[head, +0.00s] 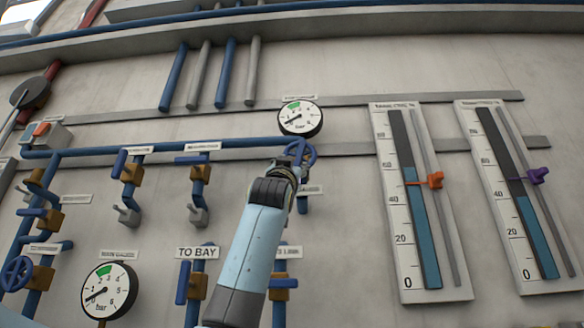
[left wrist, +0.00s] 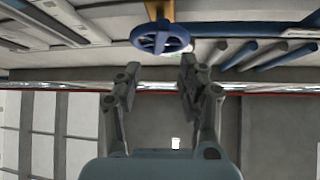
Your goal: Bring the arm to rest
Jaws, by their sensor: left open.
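My left arm comes up from the bottom of the head view, and its dark wrist end (head: 272,185) is in front of the blue handwheel (head: 305,152) below the upper gauge. The wrist hides most of the gripper there. In the left wrist view my left gripper (left wrist: 157,78) is open, its two dark fingers apart with nothing between them. The blue handwheel (left wrist: 160,38) is beyond the fingertips in that view, and I see a gap between it and the fingers. My right gripper is not in view.
The upper round gauge (head: 300,118) is just above the wrist. Another gauge (head: 109,290) is at lower left. Blue pipes with several valves cover the left. Two level scales stand at right, with orange (head: 435,180) and purple (head: 538,175) pointers. Bare wall lies between.

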